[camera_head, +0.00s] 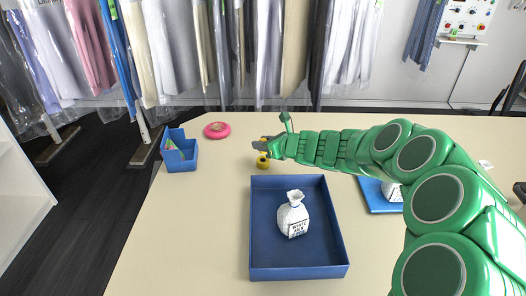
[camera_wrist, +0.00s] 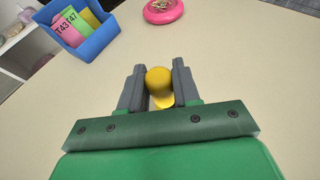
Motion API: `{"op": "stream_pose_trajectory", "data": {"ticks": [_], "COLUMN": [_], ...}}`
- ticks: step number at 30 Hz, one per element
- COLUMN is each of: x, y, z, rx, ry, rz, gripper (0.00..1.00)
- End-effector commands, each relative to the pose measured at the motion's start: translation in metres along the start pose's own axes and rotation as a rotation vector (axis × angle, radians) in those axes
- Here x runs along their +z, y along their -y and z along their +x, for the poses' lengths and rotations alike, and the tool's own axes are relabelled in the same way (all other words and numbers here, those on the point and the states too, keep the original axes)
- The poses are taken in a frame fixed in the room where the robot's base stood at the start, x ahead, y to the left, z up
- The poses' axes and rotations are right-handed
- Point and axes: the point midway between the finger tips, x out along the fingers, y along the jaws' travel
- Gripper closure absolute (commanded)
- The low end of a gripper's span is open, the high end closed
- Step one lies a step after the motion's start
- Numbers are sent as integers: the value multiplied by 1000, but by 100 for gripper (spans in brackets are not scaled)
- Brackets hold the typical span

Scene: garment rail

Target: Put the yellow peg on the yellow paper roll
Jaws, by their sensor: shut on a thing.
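My gripper (camera_wrist: 159,88) is shut on the yellow peg (camera_wrist: 159,78), whose rounded top shows between the two grey fingers in the wrist view. In the head view, a little yellow of the peg (camera_head: 264,138) shows at the grey fingertips. The small yellow paper roll (camera_head: 262,162), with a dark middle, stands on the table just below the fingertips in the head view. The peg appears above the roll. The fingers hide the peg's lower end, so I cannot tell whether it touches the roll.
A blue bin (camera_head: 180,152) with coloured cards stands at the left, near a pink dish (camera_head: 217,130). A blue tray (camera_head: 256,225) holding a white sack (camera_head: 293,215) lies in front. Another blue tray (camera_head: 378,203) is partly behind my arm. Garments hang behind the table.

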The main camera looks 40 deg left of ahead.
Motion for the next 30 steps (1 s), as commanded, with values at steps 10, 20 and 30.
{"op": "stream_pose_trajectory", "data": {"ticks": [10, 20, 30], "x": [-28, -33, -35], "y": [3, 3, 4], "z": [16, 18, 19], "rx": [1, -1, -1], "ry": [-2, -1, -1], "rz": [2, -1, -1], "gripper": [98, 98, 43]}}
